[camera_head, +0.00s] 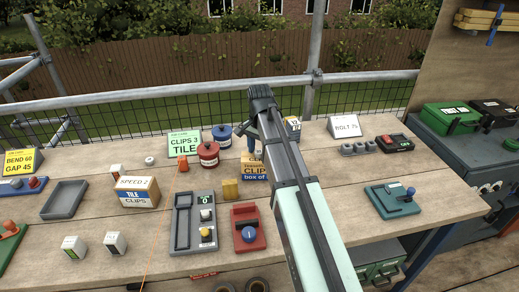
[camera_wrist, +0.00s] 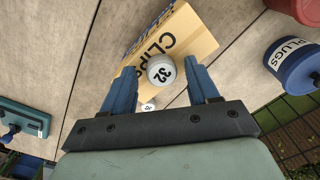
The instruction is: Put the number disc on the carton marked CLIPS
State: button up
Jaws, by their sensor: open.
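The number disc, a white round piece marked 32 (camera_wrist: 161,69), shows in the wrist view against the tan carton marked CLIPS (camera_wrist: 190,38). It appears to rest on the carton, though its exact contact is hard to see. My gripper (camera_wrist: 166,88) is open, with its blue fingers apart on either side of the disc's near edge. In the head view the carton (camera_head: 254,174) stands mid-bench, partly behind my arm, and my gripper (camera_head: 252,137) is just above and behind it. The disc is hidden there.
Red (camera_head: 208,154) and blue (camera_head: 222,136) pots stand behind the carton; the blue one, marked PLUGS (camera_wrist: 292,64), is right in the wrist view. A grey tray (camera_head: 64,199) and control boxes (camera_head: 248,228) occupy the bench.

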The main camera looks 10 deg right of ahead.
aim_at(260, 152)
notch_tip(260, 152, up, 12)
jog(key=shift+r, duration=0.15)
dwell(0.6)
